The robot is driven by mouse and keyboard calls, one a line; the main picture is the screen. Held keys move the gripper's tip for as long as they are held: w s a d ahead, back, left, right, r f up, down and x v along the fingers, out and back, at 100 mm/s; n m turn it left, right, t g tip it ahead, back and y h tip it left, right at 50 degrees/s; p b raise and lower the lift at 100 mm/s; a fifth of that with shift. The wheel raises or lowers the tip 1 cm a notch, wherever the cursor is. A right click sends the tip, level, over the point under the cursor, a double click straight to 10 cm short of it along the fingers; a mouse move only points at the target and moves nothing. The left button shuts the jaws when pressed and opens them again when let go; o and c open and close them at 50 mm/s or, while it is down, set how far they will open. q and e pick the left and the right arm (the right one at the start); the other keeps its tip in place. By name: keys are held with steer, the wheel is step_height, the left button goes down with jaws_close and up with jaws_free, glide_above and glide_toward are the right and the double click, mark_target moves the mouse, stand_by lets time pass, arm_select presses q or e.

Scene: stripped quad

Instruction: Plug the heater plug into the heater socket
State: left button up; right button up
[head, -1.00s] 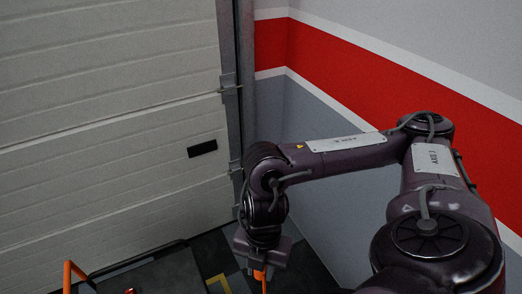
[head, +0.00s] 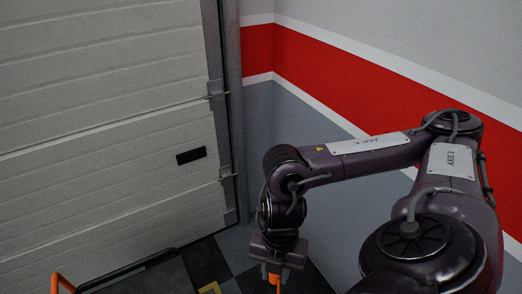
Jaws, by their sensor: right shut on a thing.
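My right gripper (head: 275,272) is at the bottom middle of the head view, pointing down. It is shut on an orange piece (head: 274,279), which looks like the heater plug; a thin orange strand shows below it at the picture's edge. The jaws hide part of this piece. The heater socket does not show in this view. My left gripper is not in view.
An orange tubular rail (head: 60,281) stands at the bottom left. A pale panelled door (head: 100,110) fills the left. A grey, white and red wall (head: 330,85) is behind and right of my arm. Dark floor tiles (head: 205,262) show between door and gripper.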

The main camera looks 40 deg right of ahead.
steer(key=s+d, duration=0.6)
steer(key=d, duration=0.1)
steer(key=shift+b, duration=0.35)
steer(key=shift+d, duration=0.1)
steer(key=s+d, duration=0.9)
steer(key=d, duration=0.1)
steer(key=shift+d, duration=0.3)
stand_by(0.3)
steer(key=s+d, duration=0.9)
steer(key=d, duration=0.1)
steer(key=shift+d, duration=0.35)
